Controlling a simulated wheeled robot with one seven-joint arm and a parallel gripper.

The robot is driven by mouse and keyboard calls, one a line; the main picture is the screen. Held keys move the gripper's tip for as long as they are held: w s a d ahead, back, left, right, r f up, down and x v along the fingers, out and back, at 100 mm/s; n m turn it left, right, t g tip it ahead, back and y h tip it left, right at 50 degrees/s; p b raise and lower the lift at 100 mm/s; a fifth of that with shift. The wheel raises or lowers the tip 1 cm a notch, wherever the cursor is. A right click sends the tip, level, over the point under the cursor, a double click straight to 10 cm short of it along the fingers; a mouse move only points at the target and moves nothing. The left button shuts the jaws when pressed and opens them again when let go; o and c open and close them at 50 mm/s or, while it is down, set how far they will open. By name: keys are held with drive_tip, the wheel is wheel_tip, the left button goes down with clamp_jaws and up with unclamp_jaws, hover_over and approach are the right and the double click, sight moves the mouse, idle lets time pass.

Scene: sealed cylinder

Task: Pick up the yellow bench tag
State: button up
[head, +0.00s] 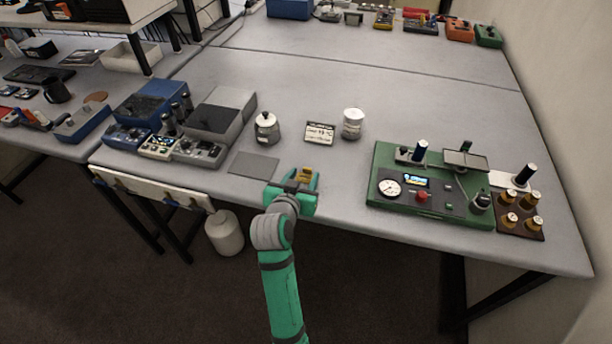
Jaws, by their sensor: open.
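The yellow bench tag (306,171) shows as a small yellow-brown patch near the front edge of the bench. It appears between or just beyond the fingertips of my gripper (305,177). My gripper is open, and its green body hides part of the tag and the bench under it. I cannot tell whether the fingers touch the tag.
A grey mat (253,165) lies left of my gripper. A lidded pot (267,128), a printed card (319,133) and a white canister (353,123) stand behind it. A green instrument panel (428,187) is to the right. The bench between is clear.

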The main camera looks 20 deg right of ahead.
sight(307, 169)
drive_tip(key=shift+x, duration=1.65)
clamp_jaws()
drive_tip(key=shift+r, duration=0.1)
